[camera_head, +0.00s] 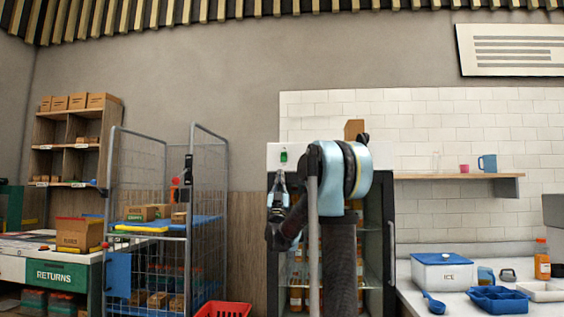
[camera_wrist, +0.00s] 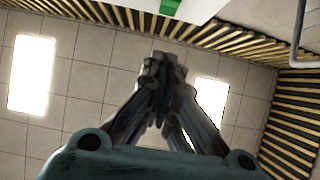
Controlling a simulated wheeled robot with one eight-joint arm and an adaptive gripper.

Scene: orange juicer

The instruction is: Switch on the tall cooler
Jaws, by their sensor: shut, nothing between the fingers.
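The tall cooler (camera_head: 270,158) stands in the middle of the head view, with a white top panel, a dark frame and shelves of bottles behind glass. A small green switch (camera_head: 283,156) sits on the panel's left part. A green part, likely this switch, shows at the top edge of the wrist view (camera_wrist: 164,7), cut off. My gripper (camera_head: 280,178) points upward just below the switch in the head view, its fingers shut and empty. Its fingertips (camera_wrist: 164,58) meet below the green part in the wrist view, apart from it. My arm hides much of the cooler's front.
A wire cage trolley (camera_head: 146,170) with boxes stands to the left, and a red basket (camera_head: 222,309) is on the floor. A counter with a blue-lidded ice box (camera_head: 442,273) and a wall shelf (camera_head: 460,176) are to the right.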

